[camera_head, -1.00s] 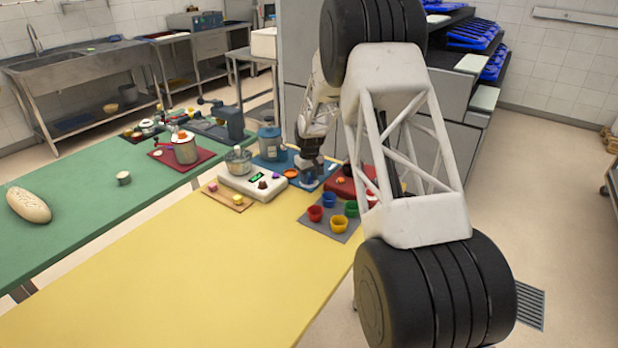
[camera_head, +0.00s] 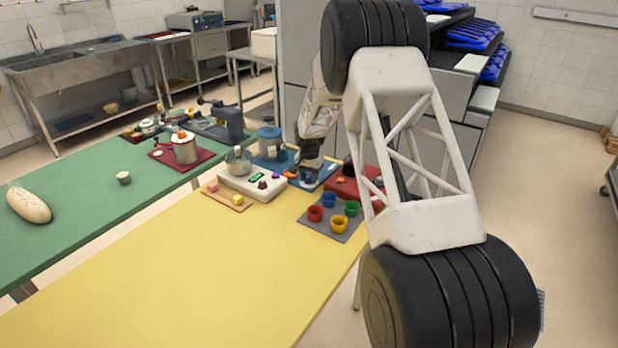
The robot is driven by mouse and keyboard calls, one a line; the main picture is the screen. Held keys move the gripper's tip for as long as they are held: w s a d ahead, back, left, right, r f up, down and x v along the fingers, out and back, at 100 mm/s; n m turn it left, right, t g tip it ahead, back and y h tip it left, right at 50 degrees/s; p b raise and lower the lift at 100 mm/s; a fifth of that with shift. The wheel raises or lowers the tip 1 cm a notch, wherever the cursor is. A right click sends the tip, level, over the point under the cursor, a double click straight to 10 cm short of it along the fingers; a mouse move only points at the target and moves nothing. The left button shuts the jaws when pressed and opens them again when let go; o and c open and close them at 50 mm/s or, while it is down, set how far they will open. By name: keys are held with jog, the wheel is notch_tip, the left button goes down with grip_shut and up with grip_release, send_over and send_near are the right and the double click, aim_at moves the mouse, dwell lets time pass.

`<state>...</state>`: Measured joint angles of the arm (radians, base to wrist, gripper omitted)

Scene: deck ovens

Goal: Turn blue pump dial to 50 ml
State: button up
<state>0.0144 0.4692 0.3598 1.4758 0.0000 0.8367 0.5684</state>
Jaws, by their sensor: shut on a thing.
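The blue pump (camera_head: 270,146) is a round blue container standing on a blue base (camera_head: 327,169) at the far end of the yellow table. A small orange piece (camera_head: 290,174) lies just left of my gripper.
A white scale-like device (camera_head: 252,183) stands left of my gripper. A red unit (camera_head: 345,188) is close on the right. Several coloured cups stand on a grey mat (camera_head: 332,228) in front. The near yellow table (camera_head: 190,285) is clear.

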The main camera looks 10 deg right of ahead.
aim_at(309, 178)
jog(key=m, duration=0.3)
jog(key=shift+m, duration=2.3)
jog(key=o, duration=0.9)
jog(key=shift+r, duration=0.1)
jog(key=shift+r, duration=3.75)
